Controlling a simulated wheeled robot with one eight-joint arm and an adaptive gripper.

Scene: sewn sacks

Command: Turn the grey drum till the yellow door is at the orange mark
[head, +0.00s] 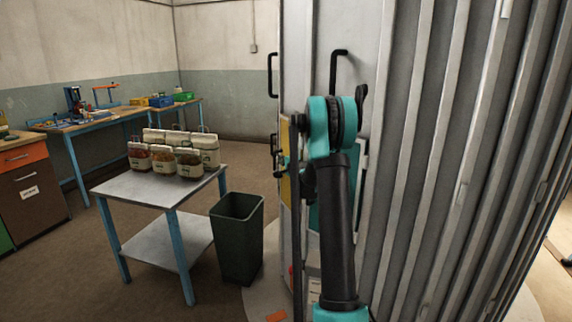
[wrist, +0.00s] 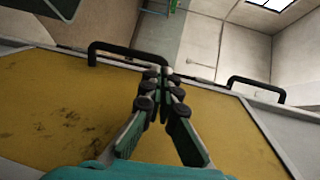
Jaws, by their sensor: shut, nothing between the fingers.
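The grey drum (head: 450,150) is tall and ribbed and fills the right half of the head view. The yellow door (head: 286,175) shows there as a narrow strip, mostly hidden behind my arm. In the wrist view the yellow door (wrist: 60,110) is a wide, scuffed panel. A black handle (wrist: 120,50) stands at its edge. My gripper (wrist: 163,75) is shut and empty, its fingertips by the handle's right end; I cannot tell whether they touch. An orange mark (head: 276,316) lies on the floor at the drum's foot.
A second black handle (wrist: 255,85) shows to the right in the wrist view. Left of the drum stand a dark bin (head: 238,235) and a small table (head: 120,187) with several jars. A workbench (head: 105,120) stands at the back. Bare floor lies between.

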